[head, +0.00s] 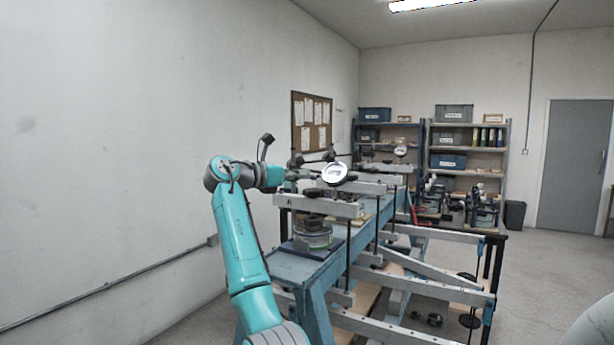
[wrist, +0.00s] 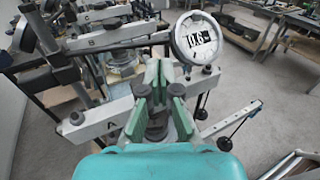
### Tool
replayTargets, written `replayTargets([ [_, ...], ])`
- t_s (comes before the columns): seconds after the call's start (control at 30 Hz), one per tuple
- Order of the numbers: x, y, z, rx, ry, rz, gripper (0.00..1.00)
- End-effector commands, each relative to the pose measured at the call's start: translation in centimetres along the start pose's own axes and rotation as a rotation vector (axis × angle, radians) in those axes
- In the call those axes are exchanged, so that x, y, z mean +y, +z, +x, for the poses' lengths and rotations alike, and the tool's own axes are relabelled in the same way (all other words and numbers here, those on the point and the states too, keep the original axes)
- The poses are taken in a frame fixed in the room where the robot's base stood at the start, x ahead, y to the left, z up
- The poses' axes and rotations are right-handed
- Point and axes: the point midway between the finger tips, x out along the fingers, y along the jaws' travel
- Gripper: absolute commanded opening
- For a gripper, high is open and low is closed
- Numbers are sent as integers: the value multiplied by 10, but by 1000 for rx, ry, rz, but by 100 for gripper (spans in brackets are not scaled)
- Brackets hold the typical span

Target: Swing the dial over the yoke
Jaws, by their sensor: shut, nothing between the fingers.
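The dial is a round white gauge (head: 334,172) above the near end of the lever bench in the head view. In the wrist view the dial (wrist: 196,39) has a grey rim, reads about 0.6, and sits at the end of a grey arm (wrist: 124,43) coming from the left. My gripper (wrist: 158,72) has green fingers and is shut and empty. It is over beam A (wrist: 102,122), below and left of the dial in the wrist view; I see no grip on the dial. Dark round knobs show between and under the fingers. I cannot tell which part is the yoke.
The blue bench (head: 345,246) carries several pale beams and upright rods. A stack of round weights (head: 313,236) stands under the near beam. Shelves (head: 465,160) with bins stand at the back.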

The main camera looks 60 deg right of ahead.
Motion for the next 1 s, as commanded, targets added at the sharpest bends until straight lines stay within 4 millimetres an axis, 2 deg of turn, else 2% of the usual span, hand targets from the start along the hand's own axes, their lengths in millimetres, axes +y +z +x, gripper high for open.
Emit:
replayTargets([
  [0.3, -8, 0, -51, -1, 4, 2, 0],
  [0.5, -12, 1, -73, -1, 2, 1, 0],
  [1.0, -13, 1, -79, -1, 1, 1, 0],
])
